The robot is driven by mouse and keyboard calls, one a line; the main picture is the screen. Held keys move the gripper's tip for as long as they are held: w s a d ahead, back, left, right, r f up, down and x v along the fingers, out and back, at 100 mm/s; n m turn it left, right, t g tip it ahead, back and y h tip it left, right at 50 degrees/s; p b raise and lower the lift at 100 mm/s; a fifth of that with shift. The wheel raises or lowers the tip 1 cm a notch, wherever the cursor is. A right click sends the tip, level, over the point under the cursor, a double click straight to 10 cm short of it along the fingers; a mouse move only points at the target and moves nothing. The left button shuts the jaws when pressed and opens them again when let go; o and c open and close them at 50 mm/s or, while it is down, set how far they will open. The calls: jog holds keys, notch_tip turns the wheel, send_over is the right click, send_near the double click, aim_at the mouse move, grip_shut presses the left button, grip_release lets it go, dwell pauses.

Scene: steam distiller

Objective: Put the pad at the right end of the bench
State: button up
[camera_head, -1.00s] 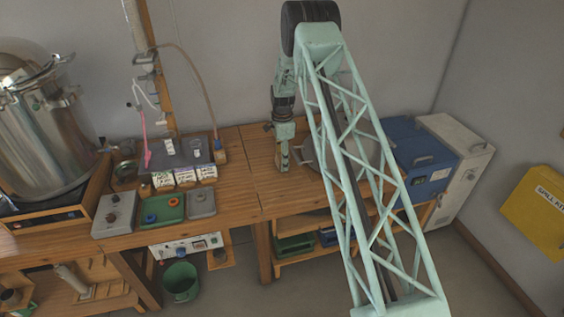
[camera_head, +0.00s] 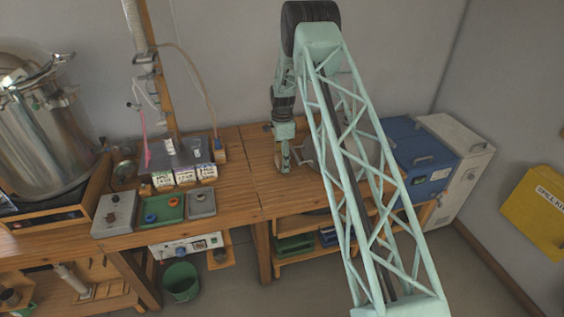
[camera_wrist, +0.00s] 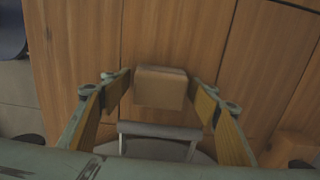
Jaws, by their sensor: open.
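A small tan-brown block, which looks like the pad (camera_wrist: 161,87), sits over the wooden bench top in the wrist view. It lies between the two fingers of my gripper (camera_wrist: 161,94), which are open with one finger on each side. Whether the fingers touch it I cannot tell. In the head view my gripper (camera_head: 285,166) points down close to the bench (camera_head: 238,190), right of the seam in its top. I cannot make out the pad clearly in that view. My arm hides part of the bench's right end.
A round metal lid with a handle (camera_wrist: 160,130) lies close to the pad. A blue box (camera_head: 425,165) and a white cabinet (camera_head: 468,160) stand at the right. Trays and jars (camera_head: 185,177) occupy the bench left of my gripper. Bare wood lies between.

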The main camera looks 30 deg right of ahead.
jog(key=shift+r, duration=0.15)
jog(key=shift+r+p, duration=0.4)
jog(key=shift+r, duration=5.55)
jog(key=shift+r, duration=0.1)
